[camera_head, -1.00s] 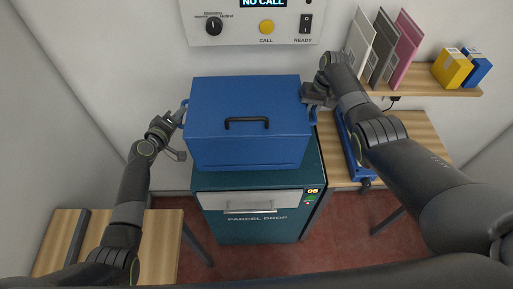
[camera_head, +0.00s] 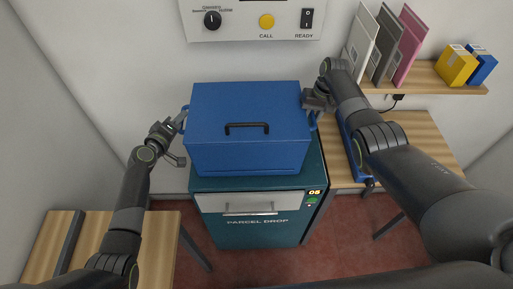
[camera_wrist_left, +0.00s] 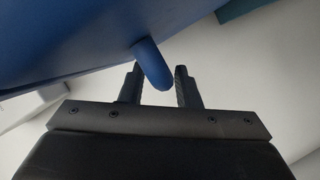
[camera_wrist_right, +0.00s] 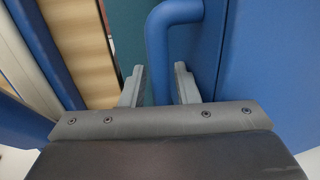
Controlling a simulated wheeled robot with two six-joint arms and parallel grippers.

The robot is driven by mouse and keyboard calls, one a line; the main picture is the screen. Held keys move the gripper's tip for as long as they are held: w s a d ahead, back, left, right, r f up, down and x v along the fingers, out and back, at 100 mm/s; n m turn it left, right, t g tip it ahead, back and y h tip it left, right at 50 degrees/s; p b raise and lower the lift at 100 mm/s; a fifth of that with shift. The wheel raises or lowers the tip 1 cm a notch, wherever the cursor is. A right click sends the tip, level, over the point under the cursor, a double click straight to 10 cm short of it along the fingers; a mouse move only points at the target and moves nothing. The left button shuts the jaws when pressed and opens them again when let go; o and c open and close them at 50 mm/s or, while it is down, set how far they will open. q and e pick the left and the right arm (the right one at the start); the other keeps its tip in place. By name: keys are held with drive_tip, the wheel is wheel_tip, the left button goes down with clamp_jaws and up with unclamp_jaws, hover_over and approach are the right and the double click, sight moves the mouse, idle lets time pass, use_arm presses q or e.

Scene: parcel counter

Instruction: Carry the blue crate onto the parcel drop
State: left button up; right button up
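The blue crate (camera_head: 247,157), lidded and with a dark bar on top, is level over the teal parcel drop (camera_head: 257,232). Its underside is hidden, so I cannot tell whether it touches the drop. My left gripper (camera_head: 179,127) is at the crate's left handle; the left wrist view shows that handle (camera_wrist_left: 150,62) between the fingers (camera_wrist_left: 160,88). My right gripper (camera_head: 312,101) is at the right side; the right wrist view shows the right handle (camera_wrist_right: 157,45) between its fingers (camera_wrist_right: 159,86).
A control panel (camera_head: 240,21) is on the wall behind. A wooden table (camera_head: 420,140) with a blue object (camera_head: 354,163) stands right, below a shelf (camera_head: 425,84) of folders and boxes. Another wooden table (camera_head: 160,235) is at the front left.

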use_arm(q)
drive_tip(key=shift+o, duration=0.4)
drive_tip(key=shift+d+r, duration=0.1)
use_arm(e)
drive_tip(key=shift+o, duration=0.5)
use_arm(q)
drive_tip(key=shift+s+a, duration=0.2)
drive_tip(key=shift+s, duration=0.25)
use_arm(e)
drive_tip(key=shift+a, duration=0.1)
drive_tip(key=shift+r, duration=0.4)
wheel_tip(320, 180, up, 9)
drive_tip(key=shift+r, duration=0.15)
use_arm(q)
drive_tip(key=v, duration=0.7)
drive_tip(key=shift+r, duration=0.1)
